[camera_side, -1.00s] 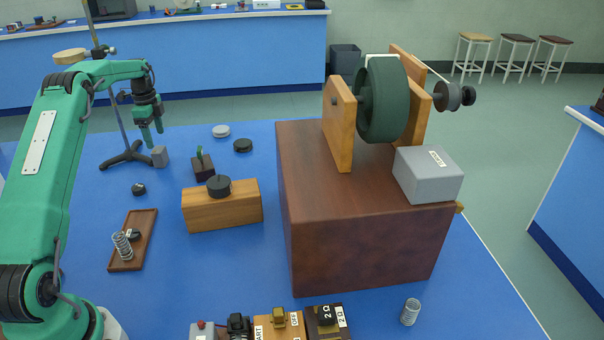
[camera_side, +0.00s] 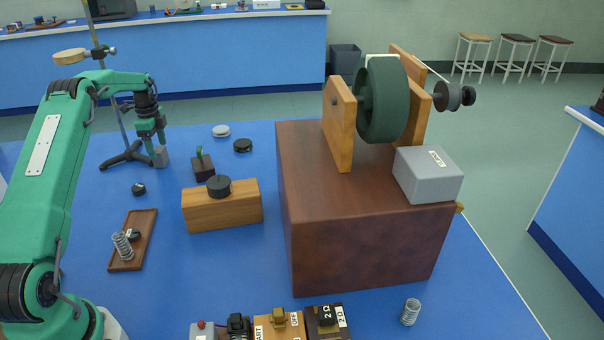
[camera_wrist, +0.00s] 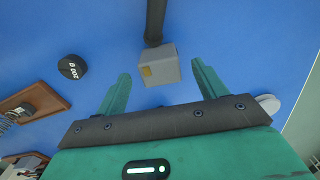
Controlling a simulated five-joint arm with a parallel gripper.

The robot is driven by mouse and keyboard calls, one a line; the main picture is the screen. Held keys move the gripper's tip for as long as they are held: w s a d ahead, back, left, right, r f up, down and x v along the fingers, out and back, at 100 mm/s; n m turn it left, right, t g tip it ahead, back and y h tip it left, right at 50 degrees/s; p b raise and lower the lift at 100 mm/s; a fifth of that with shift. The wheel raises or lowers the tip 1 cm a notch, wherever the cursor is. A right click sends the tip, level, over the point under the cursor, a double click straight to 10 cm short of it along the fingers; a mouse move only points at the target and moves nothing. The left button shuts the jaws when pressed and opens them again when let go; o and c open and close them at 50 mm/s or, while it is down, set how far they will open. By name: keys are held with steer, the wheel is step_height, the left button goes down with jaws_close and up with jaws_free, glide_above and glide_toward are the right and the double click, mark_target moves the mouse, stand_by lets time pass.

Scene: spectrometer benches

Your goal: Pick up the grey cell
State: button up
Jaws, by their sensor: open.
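The grey cell (camera_side: 161,157) is a small grey block on the blue bench, beside the foot of a black tripod stand. In the wrist view the cell (camera_wrist: 158,66) shows a tan patch on one face and lies between and just ahead of the two green fingertips, with blue gaps on both sides. My gripper (camera_side: 156,144) is open and empty, low over the cell. It also shows in the wrist view (camera_wrist: 160,74). In the side view the fingers partly cover the cell. I cannot tell how far down they reach.
The tripod stand (camera_side: 127,157) with its upright rod is close behind the cell. A wooden block (camera_side: 222,210), a small dark block (camera_side: 203,172) and two discs lie to the right in the side view.

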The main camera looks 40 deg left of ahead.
mark_target(158, 149)
steer(key=shift+f, duration=2)
steer(key=shift+c, duration=0.2)
steer(key=c, duration=1.1)
